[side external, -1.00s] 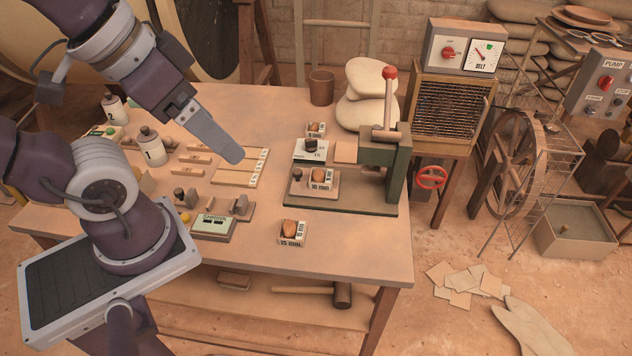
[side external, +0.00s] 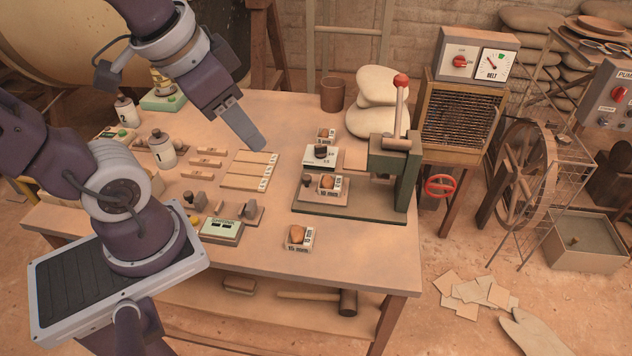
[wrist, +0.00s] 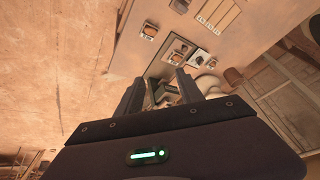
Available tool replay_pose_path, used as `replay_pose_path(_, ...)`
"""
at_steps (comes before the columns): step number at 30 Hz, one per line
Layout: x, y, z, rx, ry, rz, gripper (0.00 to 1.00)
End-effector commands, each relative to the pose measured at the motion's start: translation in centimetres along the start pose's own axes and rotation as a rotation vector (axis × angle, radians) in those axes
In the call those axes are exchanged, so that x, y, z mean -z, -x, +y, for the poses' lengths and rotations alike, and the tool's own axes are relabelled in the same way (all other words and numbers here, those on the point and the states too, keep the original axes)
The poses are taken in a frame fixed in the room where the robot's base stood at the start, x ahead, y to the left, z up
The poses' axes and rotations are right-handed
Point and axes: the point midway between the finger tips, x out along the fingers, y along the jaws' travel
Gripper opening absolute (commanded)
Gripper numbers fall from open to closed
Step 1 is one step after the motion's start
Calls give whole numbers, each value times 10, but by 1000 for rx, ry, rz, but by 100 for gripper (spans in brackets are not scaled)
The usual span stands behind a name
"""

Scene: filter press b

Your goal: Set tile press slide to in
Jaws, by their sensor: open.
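The tile press (side external: 392,160) stands at the right end of the table, with a dark green base, a column and a red-balled lever (side external: 401,82). Its slide (side external: 313,193), a small wooden tray with a dark knob, sits on the base left of the column and carries a box with a brown lump. My gripper (side external: 256,146) is open and empty, held above the table left of the press and apart from the slide.
A white block with a black knob (side external: 320,156) stands just behind the slide. A labelled box (side external: 299,238) lies in front of the press. Wooden strips (side external: 248,170) and a green-faced device (side external: 221,231) lie to the left. Pale sacks (side external: 375,120) sit behind the press.

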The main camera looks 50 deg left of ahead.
Motion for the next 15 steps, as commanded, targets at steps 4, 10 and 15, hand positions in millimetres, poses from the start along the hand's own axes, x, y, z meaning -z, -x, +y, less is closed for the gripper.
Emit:
replay_pose_path(4, 38, -80, -48, 68, -143, -150, 44)
replay_pose_path(10, 45, -200, -99, -93, -294, -190, 44)
replay_pose_path(15, 42, -260, -115, -221, -305, -80, 44)
